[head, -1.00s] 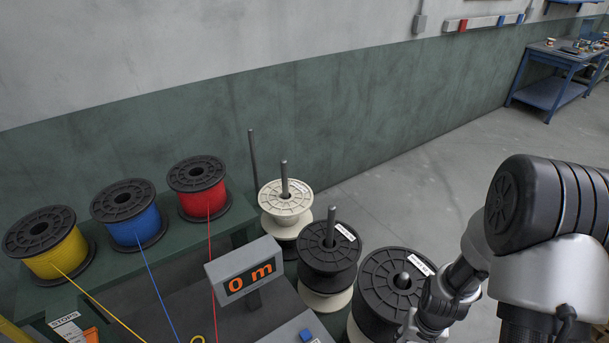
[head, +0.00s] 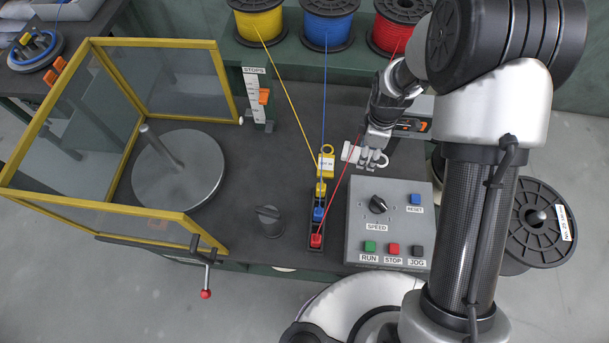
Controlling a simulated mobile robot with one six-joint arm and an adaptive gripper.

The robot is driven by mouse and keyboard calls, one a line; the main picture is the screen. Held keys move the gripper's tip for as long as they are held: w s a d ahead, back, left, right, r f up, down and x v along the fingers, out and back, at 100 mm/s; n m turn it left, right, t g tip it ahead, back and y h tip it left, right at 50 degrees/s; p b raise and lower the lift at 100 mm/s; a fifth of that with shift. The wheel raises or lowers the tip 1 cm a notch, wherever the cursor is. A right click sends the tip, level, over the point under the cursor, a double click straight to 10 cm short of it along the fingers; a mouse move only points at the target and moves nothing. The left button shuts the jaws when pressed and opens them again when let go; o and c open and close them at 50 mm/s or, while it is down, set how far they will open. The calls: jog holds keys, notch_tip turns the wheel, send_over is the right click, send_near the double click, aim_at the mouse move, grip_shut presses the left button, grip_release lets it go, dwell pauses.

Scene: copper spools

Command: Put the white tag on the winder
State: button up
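The winder (head: 190,195) is a round grey plate with an upright post, inside a yellow-framed clear guard at left in the head view. My gripper (head: 369,163) is at upper centre, above the bench behind the control box and well right of the winder. It appears shut on the white tag (head: 349,152), whose pale body sticks out to the left and whose white ring (head: 381,160) shows to the right. The fingers hide the tag's middle. A yellow tag (head: 326,166) with a ring stands just left of my gripper, apart from it.
Yellow, blue and red wires slope from spools to a small holder (head: 317,226). A stops post (head: 257,98), a black knob (head: 269,220) and the control box (head: 405,222) stand on the bench.

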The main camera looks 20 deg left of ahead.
jog(key=a+r+n, duration=0.2)
jog(key=a+n, duration=0.8)
notch_tip(320, 180, up, 3)
jog(key=n+b, duration=0.1)
jog(key=n, duration=0.9)
send_over(300, 165)
notch_tip(300, 165, down, 20)
jog(key=b, duration=0.5)
jog(key=shift+b, duration=0.3)
jog(key=shift+r, duration=0.15)
jog(key=o, duration=0.4)
jog(key=shift+f, duration=0.2)
jog(key=o, duration=0.5)
jog(key=shift+c, duration=0.2)
